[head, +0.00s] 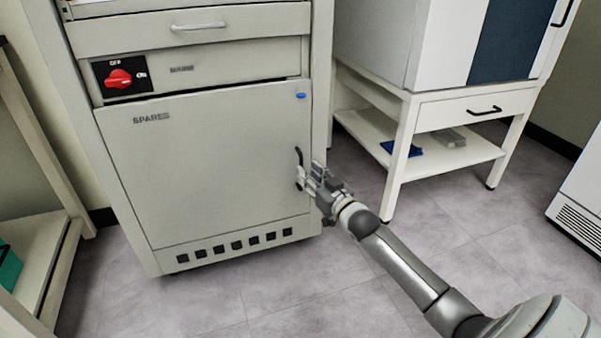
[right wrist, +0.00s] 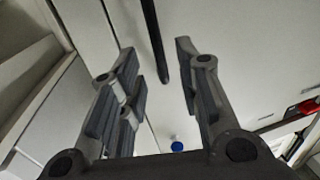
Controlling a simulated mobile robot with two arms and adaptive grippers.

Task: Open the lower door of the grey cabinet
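The grey cabinet's lower door (head: 205,165), marked SPARES, looks closed and flush with the cabinet front. Its black vertical handle (head: 299,156) is near the door's right edge, its lower part covered by my right gripper (head: 303,177). In the right wrist view the handle (right wrist: 155,40) shows between the two spread fingers of that gripper (right wrist: 154,52), touching neither. I cannot tell how deep it sits between them. A blue round mark (head: 300,96) is at the door's top right; it also shows in the wrist view (right wrist: 177,146). My left gripper is out of view.
A red switch (head: 118,78) and a drawer (head: 195,28) are above the door. A white table (head: 405,125) with a lower shelf stands to the right. A shelf frame (head: 55,235) stands at the left. The floor (head: 290,300) before the door is clear.

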